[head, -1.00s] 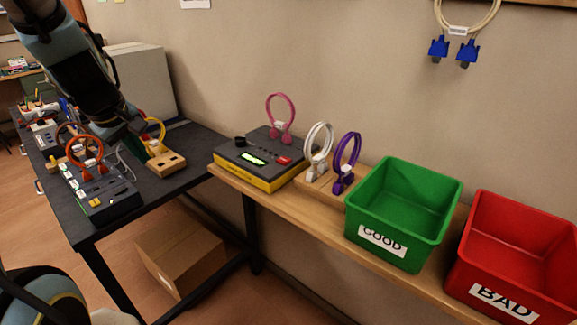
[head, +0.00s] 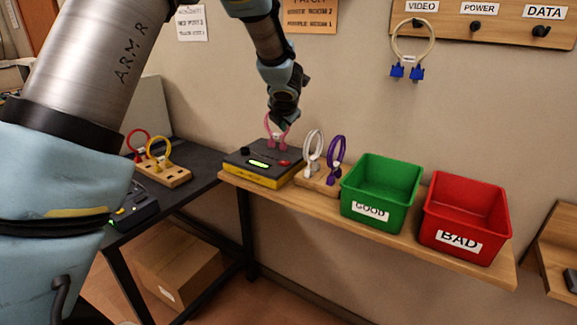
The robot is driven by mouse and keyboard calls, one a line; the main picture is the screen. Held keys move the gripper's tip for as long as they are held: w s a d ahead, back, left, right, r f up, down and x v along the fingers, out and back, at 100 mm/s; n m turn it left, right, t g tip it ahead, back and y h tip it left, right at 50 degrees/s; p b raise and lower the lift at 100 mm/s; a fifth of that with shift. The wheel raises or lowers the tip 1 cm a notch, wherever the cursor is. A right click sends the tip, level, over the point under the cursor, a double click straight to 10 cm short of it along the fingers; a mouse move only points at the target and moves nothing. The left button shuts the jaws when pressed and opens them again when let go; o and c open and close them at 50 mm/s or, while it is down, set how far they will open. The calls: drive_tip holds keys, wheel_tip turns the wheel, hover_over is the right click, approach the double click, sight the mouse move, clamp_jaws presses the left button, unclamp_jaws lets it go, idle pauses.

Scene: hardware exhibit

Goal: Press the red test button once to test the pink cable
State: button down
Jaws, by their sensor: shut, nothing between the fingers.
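The cable tester (head: 237,171) is a dark box with a yellow lower part and a lit green screen (head: 260,164), at the shelf's left end. The pink cable (head: 270,140) stands as a loop plugged into its top; my gripper hides part of the loop. The red test button (head: 284,163) is on the tester's top, right of the screen. My gripper (head: 284,124) is shut and empty, pointing down above the back of the tester, overlapping the pink loop in the picture. It looks apart from the button; I cannot tell whether it touches the cable.
A white cable (head: 313,143) and a purple cable (head: 336,150) stand on a wooden block just right of the tester. A green GOOD bin (head: 379,170) and a red BAD bin (head: 467,185) stand farther right. A yellow cable (head: 160,150) is on the left table.

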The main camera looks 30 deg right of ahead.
sight(283, 164)
drive_tip(key=shift+f, duration=0.15)
wheel_tip(283, 164, down, 8)
drive_tip(key=b, duration=0.8)
drive_tip(key=shift+f+b, duration=0.25)
drive_tip(key=shift+b, duration=0.05)
drive_tip(key=shift+f, duration=0.15)
idle(1.6)
drive_tip(key=shift+f+b, duration=0.25)
drive_tip(key=shift+b, duration=0.1)
drive_tip(key=shift+f+b, duration=0.4)
drive_tip(key=shift+f, duration=0.05)
idle(0.5)
idle(0.3)
drive_tip(key=shift+r+p, duration=0.85)
drive_tip(key=shift+r, duration=0.15)
